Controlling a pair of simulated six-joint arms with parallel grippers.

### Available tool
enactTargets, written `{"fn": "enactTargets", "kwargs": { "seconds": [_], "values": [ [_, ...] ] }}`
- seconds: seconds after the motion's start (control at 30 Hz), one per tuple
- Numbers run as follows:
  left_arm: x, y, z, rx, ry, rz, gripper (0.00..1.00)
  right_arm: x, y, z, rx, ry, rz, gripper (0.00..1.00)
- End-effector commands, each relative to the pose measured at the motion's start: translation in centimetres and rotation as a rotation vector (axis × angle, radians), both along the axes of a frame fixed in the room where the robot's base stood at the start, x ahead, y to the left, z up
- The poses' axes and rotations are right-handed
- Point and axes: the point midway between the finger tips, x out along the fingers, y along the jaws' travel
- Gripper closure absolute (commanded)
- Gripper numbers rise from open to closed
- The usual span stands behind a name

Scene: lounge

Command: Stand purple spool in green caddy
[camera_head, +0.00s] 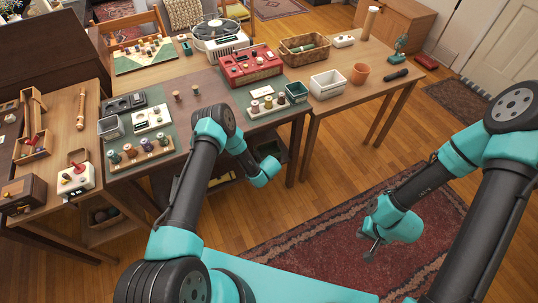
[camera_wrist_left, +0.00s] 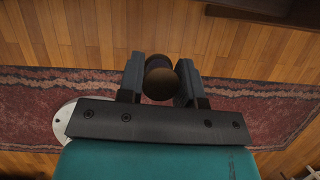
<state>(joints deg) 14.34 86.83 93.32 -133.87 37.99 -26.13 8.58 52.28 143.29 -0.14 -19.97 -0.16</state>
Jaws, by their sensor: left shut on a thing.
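My left gripper (camera_wrist_left: 160,72) is shut on a spool (camera_wrist_left: 160,84) with a round brown end facing the left wrist camera and a dark, purplish body behind it. Red rug and wood floor show beyond it. In the head view the left wrist hangs before the table's front edge, and its fingers and the spool are hidden. A small dark green open box (camera_head: 297,92), which looks like the green caddy, stands on the table right of a pale spool rack. My right gripper (camera_head: 367,246) hangs low over the rug, its fingers apart and empty.
A pale rack with several spools (camera_head: 266,104) stands beside the green box, with a red case (camera_head: 250,65) behind. A white bin (camera_head: 327,84) and terracotta pot (camera_head: 360,73) are to the right. A wooden spool rack (camera_head: 140,153) is at left.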

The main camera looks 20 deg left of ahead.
Motion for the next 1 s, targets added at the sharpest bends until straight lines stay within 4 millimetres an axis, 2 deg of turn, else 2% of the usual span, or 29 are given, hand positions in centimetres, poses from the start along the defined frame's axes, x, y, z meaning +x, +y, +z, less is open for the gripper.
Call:
{"fn": "enactTargets", "kwargs": {
  "seconds": [0.17, 0.6, 1.0],
  "values": [
    [1.5, 0.5, -0.1, 0.001, -0.003, 0.002, 0.93, 0.0, 0.0, 0.0, 0.000, 0.000, 0.000, 1.00],
    [9.2, 2.9, -0.9, 0.001, -0.003, 0.002, 0.93, 0.0, 0.0, 0.0, 0.000, 0.000, 0.000, 1.00],
    [14.1, 4.5, -1.4, 0.002, -0.002, 0.001, 0.93, 0.0, 0.0, 0.0, 0.000, 0.000, 0.000, 1.00]
  ]
}}
